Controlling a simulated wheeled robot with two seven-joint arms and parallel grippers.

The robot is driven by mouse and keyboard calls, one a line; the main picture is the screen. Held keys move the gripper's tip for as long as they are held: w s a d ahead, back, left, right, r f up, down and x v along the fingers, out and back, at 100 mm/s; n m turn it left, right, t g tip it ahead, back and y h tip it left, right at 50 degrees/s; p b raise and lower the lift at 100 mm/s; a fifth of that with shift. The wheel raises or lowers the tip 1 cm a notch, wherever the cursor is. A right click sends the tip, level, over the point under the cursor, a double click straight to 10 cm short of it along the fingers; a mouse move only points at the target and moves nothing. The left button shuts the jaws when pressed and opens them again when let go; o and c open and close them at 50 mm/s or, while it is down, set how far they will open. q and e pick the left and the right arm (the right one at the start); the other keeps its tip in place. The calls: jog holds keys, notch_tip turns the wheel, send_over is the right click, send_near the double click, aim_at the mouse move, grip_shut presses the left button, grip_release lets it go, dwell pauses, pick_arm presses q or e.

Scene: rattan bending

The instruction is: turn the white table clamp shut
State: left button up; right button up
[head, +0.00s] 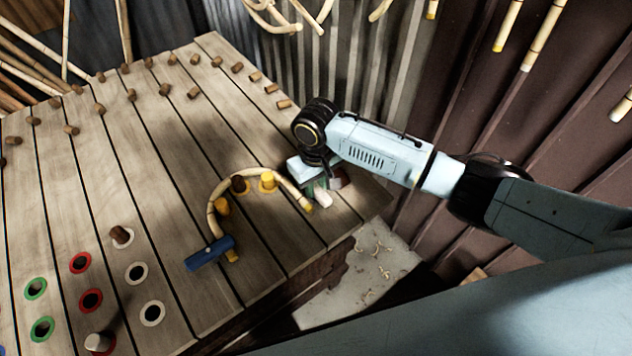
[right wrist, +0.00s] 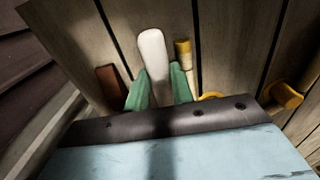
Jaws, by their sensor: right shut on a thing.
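The white table clamp (head: 323,199) is near the right edge of the wooden table, beside the right end of a bent rattan pole (head: 287,185). In the right wrist view the clamp's white bar (right wrist: 152,52) points away from the gripper, between its green fingers. My right gripper (head: 316,190) is shut on it; it also shows in the right wrist view (right wrist: 159,88). The gripper hides the clamp's base. The pole's yellow tip (right wrist: 183,50) lies beside the bar, apart from it. My left gripper is not in view.
The pole curves around yellow pegs (head: 268,181). A blue clamp (head: 210,253) lies across its left end. A reddish-brown block (right wrist: 111,83) is beside the gripper. Several wooden pegs and coloured ringed holes (head: 91,300) dot the table (head: 150,205). Corrugated walls stand behind.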

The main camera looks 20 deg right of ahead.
jog(key=m+p, duration=0.3)
jog(key=p, duration=0.2)
jog(key=m+p, duration=0.3)
jog(key=p, duration=0.1)
jog(key=shift+a+r+m+p, duration=0.2)
jog(key=shift+m+p, duration=0.15)
jog(key=shift+m, duration=0.05)
jog(key=shift+m+p, duration=0.35)
jog(key=shift+m, duration=0.05)
jog(key=m+p, duration=0.2)
jog(key=m, duration=0.2)
jog(key=shift+a+f+m+p, duration=0.1)
jog(key=shift+m+p, duration=0.2)
jog(key=shift+p, duration=0.1)
jog(key=m+p, duration=0.1)
jog(key=m, duration=0.2)
jog(key=shift+w, duration=0.1)
jog(key=shift+w+m, duration=0.1)
jog(key=shift+m, duration=1.1)
jog(key=shift+p, duration=0.3)
jog(key=o, duration=1)
jog(key=shift+f, duration=0.1)
